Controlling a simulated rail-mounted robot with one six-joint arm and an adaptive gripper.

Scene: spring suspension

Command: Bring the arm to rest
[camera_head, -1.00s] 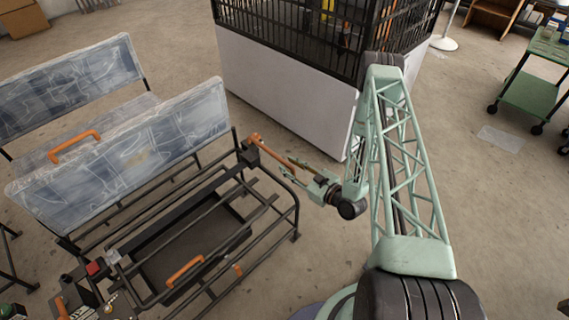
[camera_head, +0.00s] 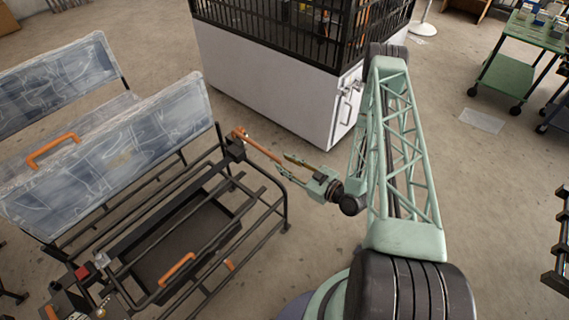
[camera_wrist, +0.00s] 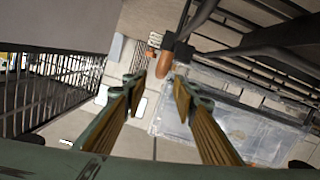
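My gripper (camera_head: 287,165) is at the end of my pale green lattice arm (camera_head: 400,150), in the middle of the head view. In the wrist view my gripper (camera_wrist: 155,85) shows two tan-padded fingers spread apart with nothing between the pads. An orange lever (camera_head: 258,146) on the black frame reaches toward the fingertips. In the wrist view the lever's end (camera_wrist: 163,65) appears beyond the fingertips, in line with the gap. I cannot tell whether a finger touches it.
The black tube frame (camera_head: 285,210) with a plastic-wrapped panel (camera_head: 110,155) stands left of my arm. A white cabinet with a black cage (camera_head: 265,90) stands behind. A green cart (camera_head: 515,75) is at the upper right.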

